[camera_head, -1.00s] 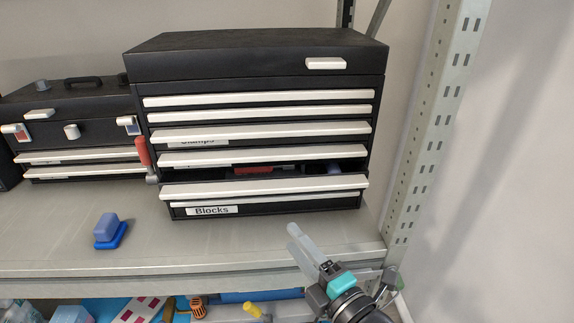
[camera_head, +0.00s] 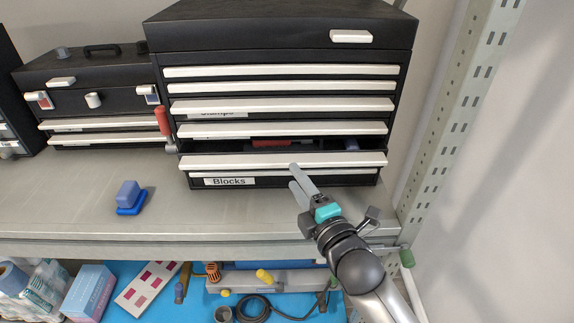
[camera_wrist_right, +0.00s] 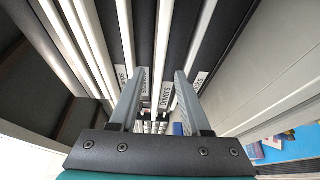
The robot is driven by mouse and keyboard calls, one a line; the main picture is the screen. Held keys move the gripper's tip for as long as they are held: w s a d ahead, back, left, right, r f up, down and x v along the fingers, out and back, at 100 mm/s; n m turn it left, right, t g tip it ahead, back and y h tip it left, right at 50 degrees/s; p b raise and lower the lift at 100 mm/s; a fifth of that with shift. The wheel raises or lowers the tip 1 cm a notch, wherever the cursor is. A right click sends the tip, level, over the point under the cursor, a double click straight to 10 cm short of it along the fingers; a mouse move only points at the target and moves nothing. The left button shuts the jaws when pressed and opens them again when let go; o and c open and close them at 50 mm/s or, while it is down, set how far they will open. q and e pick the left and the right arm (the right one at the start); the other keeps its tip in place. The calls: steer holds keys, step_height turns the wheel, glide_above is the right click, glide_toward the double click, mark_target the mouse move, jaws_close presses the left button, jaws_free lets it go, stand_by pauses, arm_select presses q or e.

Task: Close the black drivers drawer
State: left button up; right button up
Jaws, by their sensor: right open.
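The black tool chest (camera_head: 280,30) stands on the shelf. One black drawer with a white front edge (camera_head: 235,161), just above the one labelled Blocks (camera_head: 229,181), is pulled out. Red and blue items show inside it. In the right wrist view the open fingers (camera_wrist_right: 161,75) point at the drawer fronts. My left gripper is not in view.
A smaller black toolbox (camera_head: 95,100) stands to the left. A red-handled tool (camera_head: 163,121) hangs at the chest's left side. A blue stamp-like object (camera_head: 130,197) sits on the bare shelf (camera_head: 70,205). A metal rack post (camera_head: 455,110) rises at right.

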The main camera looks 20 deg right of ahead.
mark_target(286, 166)
steer(key=shift+w+a, duration=0.2)
steer(key=shift+w, duration=1.15)
steer(key=shift+w+a, duration=0.15)
steer(key=shift+w, duration=1.15)
steer(key=shift+c, duration=0.4)
jaws_close()
